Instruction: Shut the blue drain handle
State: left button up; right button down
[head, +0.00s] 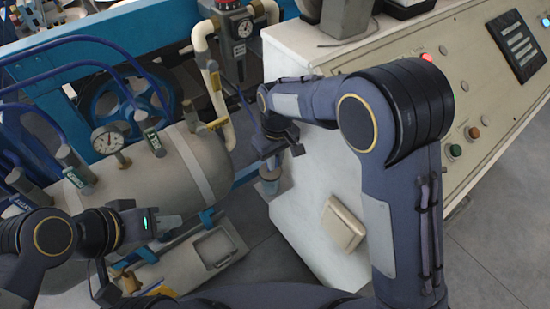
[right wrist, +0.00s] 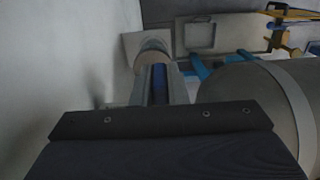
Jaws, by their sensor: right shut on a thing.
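My right gripper (head: 272,158) points down beside the white cabinet's left wall, above a short grey cylindrical fitting (head: 268,187). In the right wrist view, its two grey fingers (right wrist: 159,88) are shut on a narrow dark blue piece, which looks like the blue drain handle (right wrist: 159,80). The fitting (right wrist: 152,58) lies just beyond the fingertips. In the head view the handle is hidden by the gripper. My left gripper (head: 165,226) is low at the left, in front of the tank, and appears empty; its finger gap is unclear.
A grey tank (head: 170,165) with a gauge (head: 107,139) and labelled valves stands left of the right gripper. The white cabinet (head: 310,185) with a sloped button panel is close on the right. Another small blue valve part (head: 207,217) sits below the tank.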

jog(key=shift+g+y, duration=0.3)
jog(key=shift+y, duration=0.1)
jog(key=c, duration=1.4)
grip_release()
jog(key=shift+c, duration=0.2)
notch_tip(320, 180, up, 8)
jog(key=shift+w+d, duration=0.3)
jog(key=shift+d, duration=0.1)
jog(key=shift+f, duration=0.1)
